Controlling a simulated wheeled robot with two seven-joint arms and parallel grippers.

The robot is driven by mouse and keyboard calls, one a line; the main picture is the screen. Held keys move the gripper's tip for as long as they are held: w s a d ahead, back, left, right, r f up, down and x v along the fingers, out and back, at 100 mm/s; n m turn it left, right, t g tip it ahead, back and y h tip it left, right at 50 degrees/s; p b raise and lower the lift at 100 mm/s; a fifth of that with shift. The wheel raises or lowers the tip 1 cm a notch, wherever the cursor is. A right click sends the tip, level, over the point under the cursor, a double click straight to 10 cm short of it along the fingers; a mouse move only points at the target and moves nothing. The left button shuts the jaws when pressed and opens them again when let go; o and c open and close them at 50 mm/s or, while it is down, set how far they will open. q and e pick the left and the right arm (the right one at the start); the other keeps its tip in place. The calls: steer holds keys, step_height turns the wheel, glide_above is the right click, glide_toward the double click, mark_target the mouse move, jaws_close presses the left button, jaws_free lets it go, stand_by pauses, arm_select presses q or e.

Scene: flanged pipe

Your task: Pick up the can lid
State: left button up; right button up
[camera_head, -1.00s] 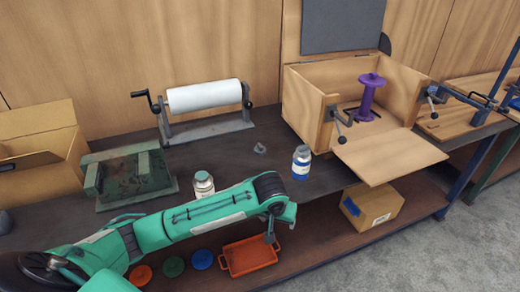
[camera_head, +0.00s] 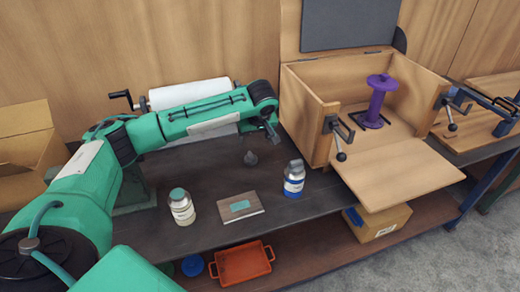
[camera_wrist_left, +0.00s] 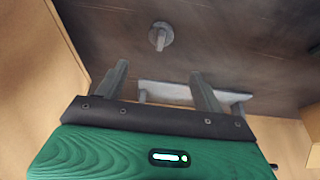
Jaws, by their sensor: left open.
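A small grey round piece with a raised knob (camera_head: 251,158) lies on the dark bench top; it looks like the can lid, though I cannot be sure. It also shows in the left wrist view (camera_wrist_left: 160,37), lying flat beyond the fingers. My left gripper (camera_head: 271,133) is above the bench, a little higher and to the right of this piece in the head view. In the left wrist view its two fingers (camera_wrist_left: 160,82) are spread apart with nothing held between them. My right gripper is not in view.
An open wooden box (camera_head: 308,120) with a purple spool (camera_head: 377,100) is at right. A white roll (camera_head: 185,94) stands behind my arm. An orange tray (camera_head: 240,263) is below.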

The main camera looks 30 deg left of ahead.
arm_select(q)
steer(key=p, duration=0.1)
glide_above(251, 154)
steer(key=s+d, duration=0.2)
steer(key=f, duration=0.6)
steer(key=shift+a, duration=0.2)
steer(key=p+x, duration=0.1)
steer(key=x, duration=0.1)
steer(key=shift+w+a+f, duration=0.1)
steer(key=shift+w+f, duration=0.05)
steer(key=shift+f, duration=0.2)
steer(key=x, duration=0.3)
steer(key=shift+w+f+p, duration=0.15)
steer(key=shift+f+p, duration=0.05)
steer(key=shift+p, duration=0.15)
steer(key=shift+f, duration=0.2)
steer(key=c, duration=0.9)
steer(key=shift+c, duration=0.3)
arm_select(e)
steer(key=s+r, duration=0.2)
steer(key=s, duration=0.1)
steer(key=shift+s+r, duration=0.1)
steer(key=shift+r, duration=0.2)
